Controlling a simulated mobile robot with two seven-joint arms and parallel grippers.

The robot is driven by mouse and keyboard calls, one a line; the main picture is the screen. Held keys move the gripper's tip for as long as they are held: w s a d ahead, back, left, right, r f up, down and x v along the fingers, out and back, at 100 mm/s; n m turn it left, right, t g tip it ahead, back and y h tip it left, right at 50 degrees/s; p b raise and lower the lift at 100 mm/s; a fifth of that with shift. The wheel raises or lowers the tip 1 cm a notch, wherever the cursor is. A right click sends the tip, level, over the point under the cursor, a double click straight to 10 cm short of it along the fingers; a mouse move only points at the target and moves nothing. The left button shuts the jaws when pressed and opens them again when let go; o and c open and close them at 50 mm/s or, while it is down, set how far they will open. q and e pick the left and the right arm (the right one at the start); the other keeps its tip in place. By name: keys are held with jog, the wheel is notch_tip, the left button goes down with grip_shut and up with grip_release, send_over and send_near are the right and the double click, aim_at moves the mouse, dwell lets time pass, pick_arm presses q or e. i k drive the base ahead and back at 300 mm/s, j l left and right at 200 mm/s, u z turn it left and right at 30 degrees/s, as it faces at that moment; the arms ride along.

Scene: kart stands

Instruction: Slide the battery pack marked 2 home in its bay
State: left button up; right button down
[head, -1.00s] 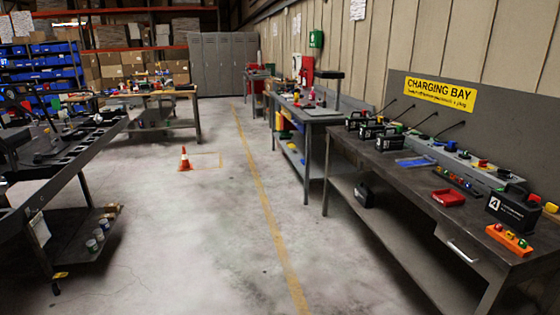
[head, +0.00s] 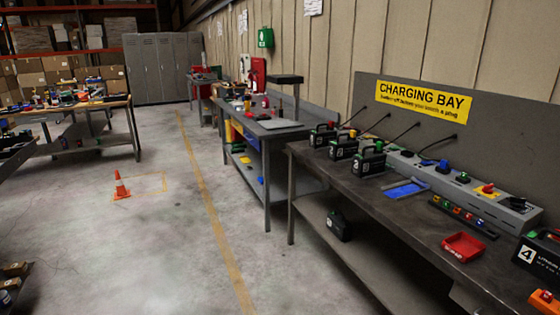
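Several black battery packs with handles are in view. Three stand in a row at the far end of the charging bench: a far pack (head: 322,136), a middle pack (head: 343,147) and a near pack (head: 369,163). Another pack (head: 338,225) is on the bench's lower shelf. A larger-looking pack marked 4 (head: 538,254) stands at the right edge, partly cut off. Apart from the 4, the numbers are too small to read surely, so I cannot tell which is pack 2. I cannot make out its bay. Neither of my grippers is in view.
The charging bench (head: 400,213) runs along the right, with a red tray (head: 463,246), a blue item (head: 406,188) and a grey charger strip (head: 480,198). A second workbench (head: 268,127) stands beyond it. A traffic cone (head: 120,187) is on the left; the aisle floor between is clear.

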aim_at(341, 149)
jog(key=i+z, duration=0.25)
jog(key=i, duration=1.3)
